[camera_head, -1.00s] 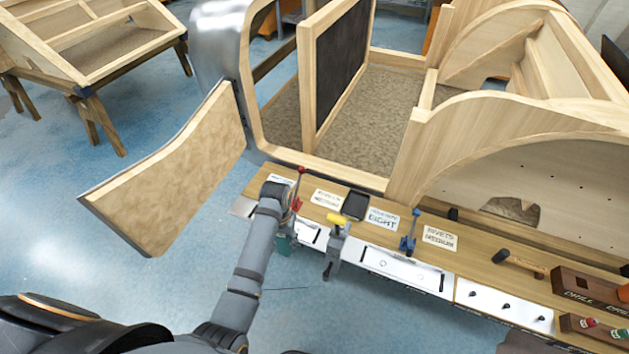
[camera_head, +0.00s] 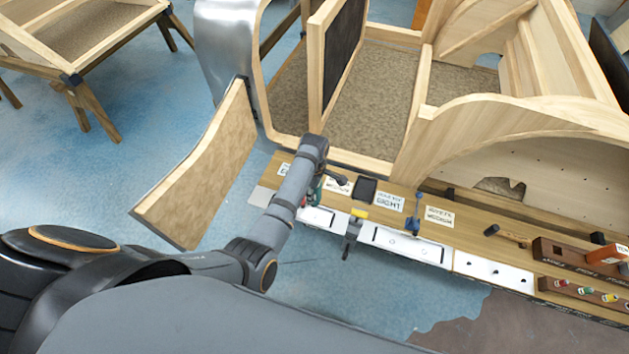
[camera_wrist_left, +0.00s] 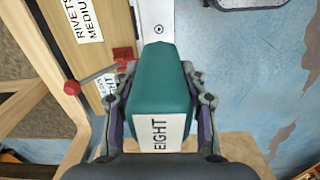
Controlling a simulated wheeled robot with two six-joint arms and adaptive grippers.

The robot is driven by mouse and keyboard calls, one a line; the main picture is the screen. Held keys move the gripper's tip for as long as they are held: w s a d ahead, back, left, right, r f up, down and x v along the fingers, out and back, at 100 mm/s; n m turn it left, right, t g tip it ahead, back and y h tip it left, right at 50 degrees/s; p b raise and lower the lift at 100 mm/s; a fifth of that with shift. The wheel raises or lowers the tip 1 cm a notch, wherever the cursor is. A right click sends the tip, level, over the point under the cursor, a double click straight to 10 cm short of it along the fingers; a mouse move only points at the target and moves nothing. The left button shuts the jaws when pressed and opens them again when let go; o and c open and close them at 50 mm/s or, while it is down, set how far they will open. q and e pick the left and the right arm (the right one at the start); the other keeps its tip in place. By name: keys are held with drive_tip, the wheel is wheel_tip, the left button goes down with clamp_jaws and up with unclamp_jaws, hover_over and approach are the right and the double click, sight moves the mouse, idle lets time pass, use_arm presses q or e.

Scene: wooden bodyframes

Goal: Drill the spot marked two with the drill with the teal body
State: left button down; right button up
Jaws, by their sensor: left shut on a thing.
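The drill with the teal body shows in the left wrist view (camera_wrist_left: 165,85), with a white label reading "EIGHT" on its near end. My left gripper (camera_wrist_left: 158,78) is shut on it, with a finger on each side of the teal body. In the head view, a small part of the teal drill (camera_head: 314,192) shows beside my left gripper (camera_head: 322,184), above the bench's left part. My forearm hides much of both there. The drill's bit is hidden. I cannot make out a spot marked two. My right gripper is not in view.
The wooden bench (camera_head: 466,236) carries label cards, a blue tool (camera_head: 412,226), a yellow-topped tool (camera_head: 358,215) at its front edge, a hammer (camera_head: 507,236) and a drill rack (camera_head: 565,257). The wooden bodyframe (camera_head: 520,125) stands behind.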

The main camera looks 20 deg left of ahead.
sight(315, 203)
use_arm(q)
drive_tip(key=shift+w+d+r+n, duration=0.1)
drive_tip(key=shift+d+r+n, duration=0.05)
drive_tip(key=shift+r+n, duration=0.15)
drive_tip(key=shift+d+f, duration=0.1)
drive_tip(key=shift+f, duration=0.7)
wheel_tip(315, 203, down, 6)
drive_tip(key=b, duration=0.4)
drive_tip(key=shift+w+r+b, duration=0.1)
drive_tip(key=shift+b, duration=0.3)
drive_tip(key=shift+f+b, duration=0.35)
drive_tip(key=shift+f, duration=0.4)
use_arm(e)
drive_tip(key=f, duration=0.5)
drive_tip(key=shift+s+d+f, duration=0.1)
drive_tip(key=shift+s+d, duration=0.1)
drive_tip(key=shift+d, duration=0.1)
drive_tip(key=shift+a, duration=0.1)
use_arm(q)
drive_tip(key=shift+f, duration=0.15)
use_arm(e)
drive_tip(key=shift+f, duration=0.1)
